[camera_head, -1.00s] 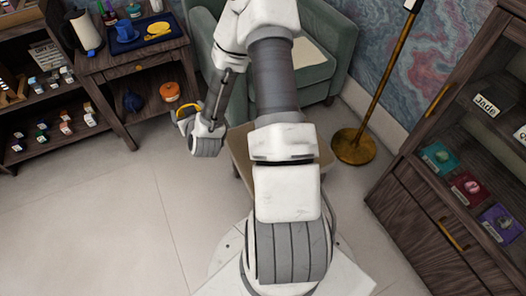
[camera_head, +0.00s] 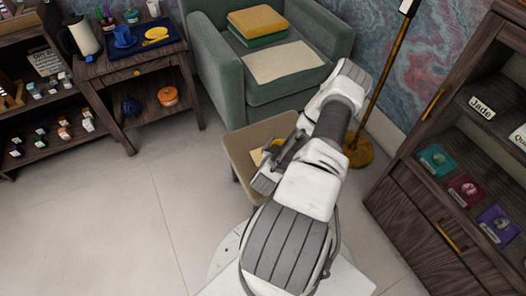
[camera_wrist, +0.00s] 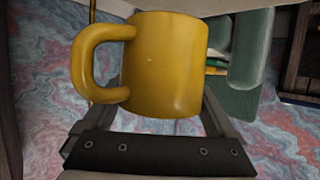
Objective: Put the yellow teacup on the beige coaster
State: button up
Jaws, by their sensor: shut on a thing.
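My gripper (camera_wrist: 165,85) is shut on the yellow teacup (camera_wrist: 168,62). In the wrist view the cup fills the space between the fingers, with its handle to the left. In the head view my gripper (camera_head: 275,152) is largely covered by my own arm.
A green armchair (camera_head: 205,50) holds a beige cloth (camera_head: 285,62) and folded cushions. A lamp pole (camera_head: 385,60) and a cabinet (camera_head: 420,215) stand right.

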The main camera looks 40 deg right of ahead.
jog(key=w+f+b, duration=0.1)
jog(key=w+f, duration=0.1)
jog(key=w, duration=0.1)
jog(key=w+d+f+b, duration=0.1)
jog(key=w+f, duration=0.1)
jog(key=w, duration=0.2)
jog(key=w+d+f+b, duration=0.1)
jog(key=w+f+b, duration=0.1)
jog(key=w, duration=0.2)
jog(key=shift+f, duration=0.35)
jog(key=shift+f+b, duration=1.05)
jog(key=shift+f, duration=0.9)
jog(key=shift+f, duration=0.15)
jog(key=o, duration=1.5)
jog(key=shift+o, duration=0.2)
jog(key=p+v, duration=0.4)
jog(key=v, duration=0.8)
jog(key=shift+s, duration=0.1)
